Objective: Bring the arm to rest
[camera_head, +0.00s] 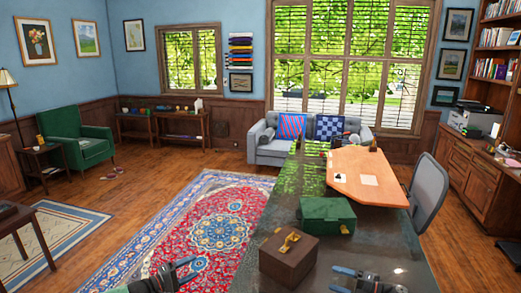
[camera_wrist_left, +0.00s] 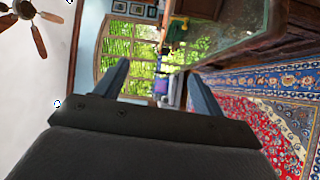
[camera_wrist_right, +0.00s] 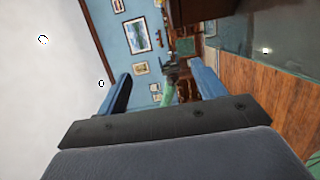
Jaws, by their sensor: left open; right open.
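My left gripper (camera_head: 180,272) is at the bottom of the head view, above the floor beside the dark table (camera_head: 300,183). Its two blue fingers stand apart with nothing between them in the left wrist view (camera_wrist_left: 155,88). My right gripper (camera_head: 372,277) is at the bottom of the head view, over the near part of the table, right of the brown box. Its blue fingers are apart and empty in the right wrist view (camera_wrist_right: 160,90). Both wrist views are tilted sideways.
A brown box (camera_head: 288,260) with a yellow item on top and a green box (camera_head: 327,215) stand on the table near my right gripper. A wooden desktop (camera_head: 365,178) and a grey chair (camera_head: 430,185) are beyond. The red patterned rug (camera_head: 215,225) on the left is clear.

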